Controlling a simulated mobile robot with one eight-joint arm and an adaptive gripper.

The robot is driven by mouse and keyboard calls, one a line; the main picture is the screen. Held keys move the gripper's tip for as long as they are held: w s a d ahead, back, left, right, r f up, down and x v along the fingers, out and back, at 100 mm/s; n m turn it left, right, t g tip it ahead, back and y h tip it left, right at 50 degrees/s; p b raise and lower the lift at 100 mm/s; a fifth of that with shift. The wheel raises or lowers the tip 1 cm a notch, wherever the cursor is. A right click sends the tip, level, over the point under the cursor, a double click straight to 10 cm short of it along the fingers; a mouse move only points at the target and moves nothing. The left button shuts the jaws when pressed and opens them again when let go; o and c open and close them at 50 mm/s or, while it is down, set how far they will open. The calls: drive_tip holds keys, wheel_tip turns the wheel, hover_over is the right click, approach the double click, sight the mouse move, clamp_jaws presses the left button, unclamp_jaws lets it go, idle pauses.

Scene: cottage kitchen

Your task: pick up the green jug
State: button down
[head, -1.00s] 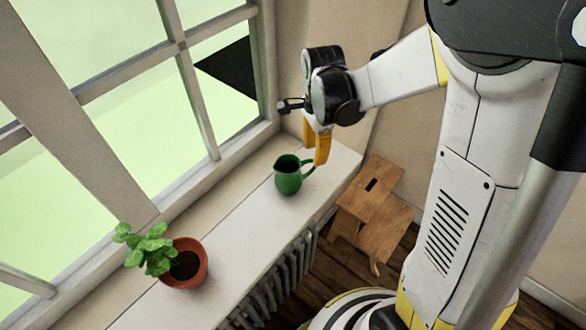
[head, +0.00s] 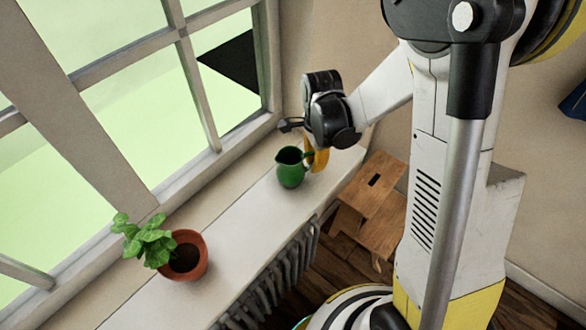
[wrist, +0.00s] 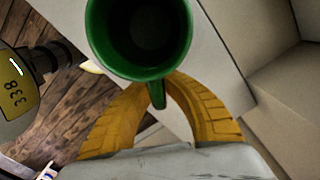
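The green jug (head: 291,172) stands upright on the white window sill (head: 235,225), its handle on the right side. In the wrist view I look down into the jug (wrist: 140,35) at the top centre, with its handle pointing down the picture. My gripper (head: 316,158) is low over the sill at the jug's handle side. The fingertips are partly hidden by the jug, so contact with the handle is not clear.
A potted plant (head: 186,258) stands on the sill to the left of the jug. The window (head: 150,110) runs along the back of the sill. A radiator (head: 270,290) is below its front edge. A wooden stool (head: 372,215) stands on the floor beside it.

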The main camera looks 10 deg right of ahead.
drive_tip(key=shift+r, duration=0.2)
idle(0.4)
drive_tip(key=shift+r, duration=0.75)
drive_tip(key=r, duration=0.1)
drive_tip(key=r+p, duration=0.1)
drive_tip(key=shift+s+d+r, duration=0.1)
drive_tip(key=shift+s+r, duration=0.1)
drive_tip(key=shift+r, duration=0.1)
drive_tip(key=s+d+r+p, duration=0.2)
drive_tip(key=s+d+r, duration=0.2)
drive_tip(key=s, duration=0.6)
drive_tip(key=shift+s+r, duration=0.2)
drive_tip(key=shift+r, duration=1.05)
drive_tip(key=shift+d, duration=0.1)
